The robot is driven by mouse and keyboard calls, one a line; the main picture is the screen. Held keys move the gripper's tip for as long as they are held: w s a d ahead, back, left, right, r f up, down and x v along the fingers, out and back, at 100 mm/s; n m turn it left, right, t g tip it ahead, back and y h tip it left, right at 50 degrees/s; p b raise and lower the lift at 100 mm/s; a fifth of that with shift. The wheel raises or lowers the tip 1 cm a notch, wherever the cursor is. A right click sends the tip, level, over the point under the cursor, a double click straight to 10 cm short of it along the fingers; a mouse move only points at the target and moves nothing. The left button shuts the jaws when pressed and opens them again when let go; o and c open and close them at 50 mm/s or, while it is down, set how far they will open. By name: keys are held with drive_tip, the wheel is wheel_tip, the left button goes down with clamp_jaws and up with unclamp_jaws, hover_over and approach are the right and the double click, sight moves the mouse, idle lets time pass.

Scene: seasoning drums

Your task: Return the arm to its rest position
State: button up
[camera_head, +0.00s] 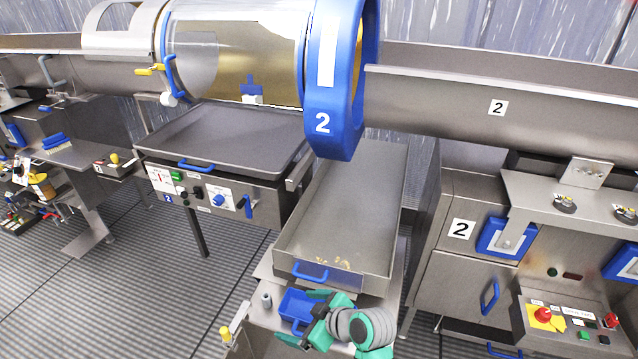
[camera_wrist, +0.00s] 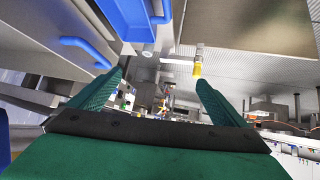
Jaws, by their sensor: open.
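My gripper (camera_head: 312,318) is at the bottom of the head view, with my teal and grey arm reaching in from the lower right. It is beside a small blue bin (camera_head: 296,306) that sits on a metal ledge below a long metal tray (camera_head: 352,215). In the wrist view, my gripper's two green fingers (camera_wrist: 160,95) stand wide apart with nothing between them. A blue handle (camera_wrist: 85,48) and blue surface are close at the upper left of that view.
A steel drum with a blue ring (camera_head: 322,95) marked 2 is above the tray. A control panel (camera_head: 205,193) is at the left, and another panel with buttons (camera_head: 565,325) at the lower right. The ribbed floor (camera_head: 130,290) at the left is clear.

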drive_tip(key=w+a+r+m+t, duration=0.25)
drive_tip(key=a+m+t, duration=0.2)
drive_tip(key=a, duration=0.35)
drive_tip(key=s+a+f+m+t+h, duration=0.1)
drive_tip(key=s+f+m+t+h, duration=0.15)
drive_tip(key=s+m, duration=0.45)
drive_tip(key=s+d+f+m+t+h, duration=0.1)
drive_tip(key=s+d+f+m+h, duration=0.15)
drive_tip(key=s, duration=0.55)
drive_tip(key=s+d+f+m+h, duration=0.1)
drive_tip(key=s+d+f+h, duration=0.15)
drive_tip(key=s, duration=0.55)
drive_tip(key=s+d+r+n, duration=0.1)
drive_tip(key=s+d+r, duration=0.1)
drive_tip(key=s, duration=0.3)
drive_tip(key=s+d+r+n, duration=0.1)
drive_tip(key=s+d+r, duration=0.1)
drive_tip(key=s+d, duration=0.2)
drive_tip(key=s+d+r+n+t, duration=0.1)
drive_tip(key=s+d+r, duration=0.1)
drive_tip(key=s, duration=0.4)
drive_tip(key=shift+d, duration=0.45)
drive_tip(key=shift+r, duration=0.1)
